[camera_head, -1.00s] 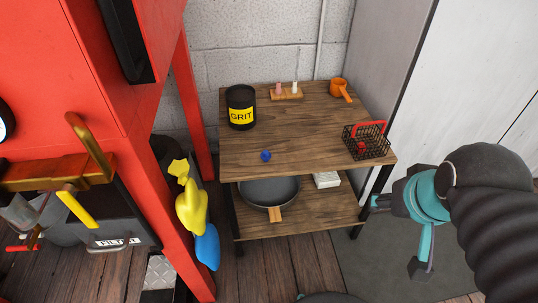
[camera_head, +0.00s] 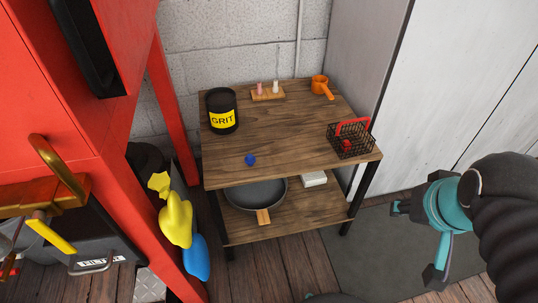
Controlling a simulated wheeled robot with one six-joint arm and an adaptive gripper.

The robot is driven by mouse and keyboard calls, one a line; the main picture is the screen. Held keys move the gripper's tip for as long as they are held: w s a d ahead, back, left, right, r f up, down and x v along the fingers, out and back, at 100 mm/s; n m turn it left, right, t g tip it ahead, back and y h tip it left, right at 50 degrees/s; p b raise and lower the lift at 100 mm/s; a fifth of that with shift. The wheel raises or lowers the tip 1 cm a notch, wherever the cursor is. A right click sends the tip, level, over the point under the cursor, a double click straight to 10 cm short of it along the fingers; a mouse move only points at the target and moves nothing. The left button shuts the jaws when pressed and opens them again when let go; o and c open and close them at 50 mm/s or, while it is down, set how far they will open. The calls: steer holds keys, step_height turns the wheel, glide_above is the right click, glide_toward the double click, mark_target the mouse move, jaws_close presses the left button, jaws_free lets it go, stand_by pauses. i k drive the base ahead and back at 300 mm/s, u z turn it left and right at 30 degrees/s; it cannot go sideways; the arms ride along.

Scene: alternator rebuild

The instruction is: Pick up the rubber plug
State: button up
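I cannot tell for sure which thing is the rubber plug. A small pink piece (camera_head: 260,88) and a small white piece (camera_head: 276,87) stand upright in a wooden holder (camera_head: 267,97) at the back of the table. A small blue ball-like piece (camera_head: 250,160) lies near the table's front edge. A small red round piece (camera_head: 347,145) sits in a black wire basket (camera_head: 358,152) with a red handle, at the table's right. My gripper (camera_head: 416,242) is at the right, in front of the table, well apart from these things. Its fingers are spread and empty.
The wooden table (camera_head: 285,137) also bears a black GRIT can (camera_head: 221,103) and an orange cup (camera_head: 319,85). Its lower shelf holds a pan (camera_head: 255,193) and a white box (camera_head: 314,179). Grey floor is clear at right.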

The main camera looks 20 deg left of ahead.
mark_target(250, 159)
steer(key=z, duration=0.1)
steer(key=k, duration=0.65)
steer(key=u, duration=0.95)
steer(key=i, duration=0.5)
steer(key=u, duration=0.05)
